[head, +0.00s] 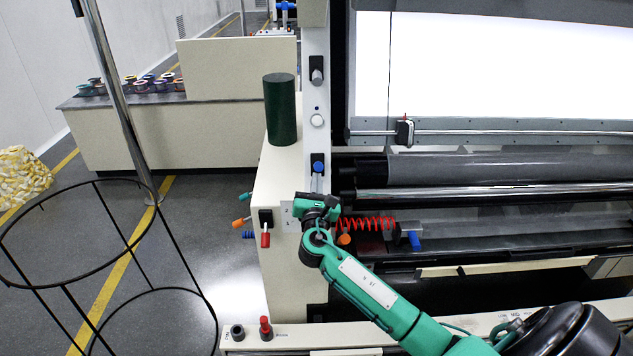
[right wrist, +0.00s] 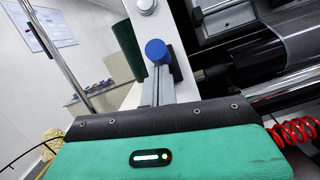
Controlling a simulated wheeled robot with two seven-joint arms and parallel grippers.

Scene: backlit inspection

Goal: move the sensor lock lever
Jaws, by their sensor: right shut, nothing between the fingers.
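A blue round knob (head: 318,167) sits on a black plate on the pale machine post; it also shows in the right wrist view (right wrist: 156,50). I cannot tell for certain whether it is the sensor lock lever. My right gripper (head: 317,181) is at the post just below the knob. In the right wrist view, its grey fingers (right wrist: 158,78) are together and empty, with their tips right by the knob; whether they touch it is unclear. A small black sensor block (head: 404,132) rides on the rail below the bright panel. My left gripper is out of view.
A dark green cylinder (head: 280,108) stands on the cabinet left of the post. A red-handled lever (head: 265,238) is on the cabinet front. A red coiled cable (head: 368,223) and rollers (head: 480,195) lie right of my gripper. A black wire hoop frame (head: 92,183) stands at left.

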